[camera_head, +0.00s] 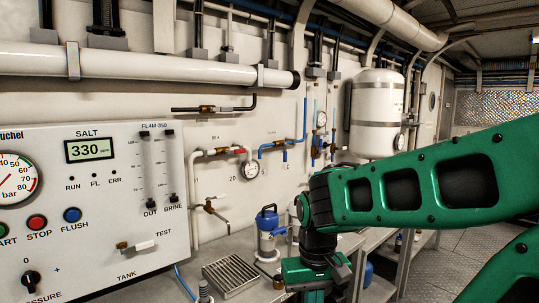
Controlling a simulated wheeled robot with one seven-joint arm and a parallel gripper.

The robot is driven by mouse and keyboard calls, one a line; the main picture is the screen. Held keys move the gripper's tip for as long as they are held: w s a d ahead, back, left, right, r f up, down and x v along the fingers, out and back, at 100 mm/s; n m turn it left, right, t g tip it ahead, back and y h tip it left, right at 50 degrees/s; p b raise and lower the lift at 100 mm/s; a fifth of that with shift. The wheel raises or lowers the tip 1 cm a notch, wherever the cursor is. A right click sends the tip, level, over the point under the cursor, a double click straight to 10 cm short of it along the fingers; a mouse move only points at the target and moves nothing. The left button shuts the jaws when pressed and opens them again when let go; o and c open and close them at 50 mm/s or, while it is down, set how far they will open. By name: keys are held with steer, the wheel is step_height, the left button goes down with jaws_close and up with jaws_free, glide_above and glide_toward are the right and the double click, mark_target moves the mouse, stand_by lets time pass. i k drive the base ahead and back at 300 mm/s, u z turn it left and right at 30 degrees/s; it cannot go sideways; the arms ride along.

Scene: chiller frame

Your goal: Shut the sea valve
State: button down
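No label reading "sea" is legible, so I cannot tell which valve is the sea valve. A small brass valve (209,207) sits on the white pipe left of centre, its thin handle slanting down to the right. A brass valve with a red part (223,151) is above it, beside a round gauge (250,170). Another brass valve (279,143) is on the blue pipe, and one more (207,109) is on the dark pipe higher up. My green arm comes in from the right and bends down at centre right. Its fingers do not show.
A control panel (100,190) with a small valve (136,246) fills the left. A blue-topped canister (267,228) and a metal grate (231,276) are on the bench below the pipes. A white tank (377,105) is on the wall behind my arm. Open floor shows at right.

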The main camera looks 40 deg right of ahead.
mark_target(236, 150)
steer(key=z, duration=0.7)
steer(key=k, duration=0.5)
steer(key=z, duration=0.25)
steer(key=i, duration=1.1)
steer(key=u, duration=0.35)
